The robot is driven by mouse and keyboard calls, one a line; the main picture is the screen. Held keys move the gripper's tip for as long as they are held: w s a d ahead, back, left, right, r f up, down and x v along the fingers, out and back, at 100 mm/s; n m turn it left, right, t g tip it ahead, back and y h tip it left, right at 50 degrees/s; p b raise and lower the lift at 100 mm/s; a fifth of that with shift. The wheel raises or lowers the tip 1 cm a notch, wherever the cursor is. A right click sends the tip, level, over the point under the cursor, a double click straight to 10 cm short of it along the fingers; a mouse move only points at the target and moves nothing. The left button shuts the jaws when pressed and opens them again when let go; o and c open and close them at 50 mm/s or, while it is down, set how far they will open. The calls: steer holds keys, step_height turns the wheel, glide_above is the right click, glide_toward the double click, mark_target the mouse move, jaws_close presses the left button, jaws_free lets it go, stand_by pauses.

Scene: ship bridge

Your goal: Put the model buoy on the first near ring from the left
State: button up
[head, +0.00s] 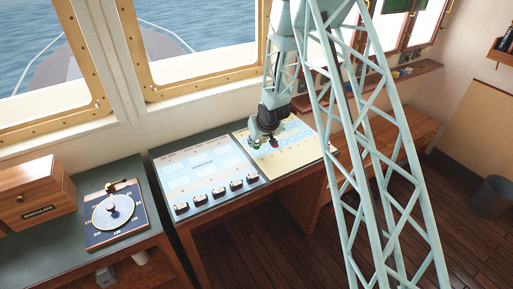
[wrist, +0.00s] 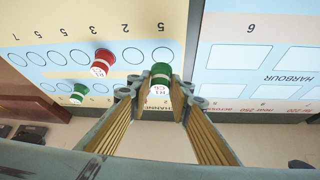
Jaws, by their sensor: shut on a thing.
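In the wrist view my gripper (wrist: 161,86) is shut on a green and white model buoy (wrist: 159,76), which is upright between the fingertips. The wrist view is turned round, so lettering is upside down and the chart's near side is at the top. The rightmost ring (wrist: 163,53) of the upper row there, the first near ring from the left, is empty and lies just past the held buoy. Whether the buoy touches the board cannot be told. In the head view my gripper (head: 265,138) is over the cream chart board (head: 297,153).
A red buoy (wrist: 103,63) stands in the near row, and another green buoy (wrist: 78,93) stands in the far row. Several other rings are bare. The harbour panel (head: 196,168) lies beside the chart. A compass dial (head: 114,212) and wooden box (head: 38,193) are further left.

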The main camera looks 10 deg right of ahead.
mark_target(257, 145)
steer(key=shift+f, duration=1.6)
steer(key=shift+f, duration=0.15)
steer(key=o, duration=0.7)
steer(key=shift+c, duration=0.2)
steer(key=shift+r, duration=0.2)
steer(key=shift+s+r, duration=0.1)
steer(key=shift+r, duration=0.05)
steer(key=v, duration=1.1)
steer(key=shift+r, duration=0.25)
steer(key=shift+s, duration=0.15)
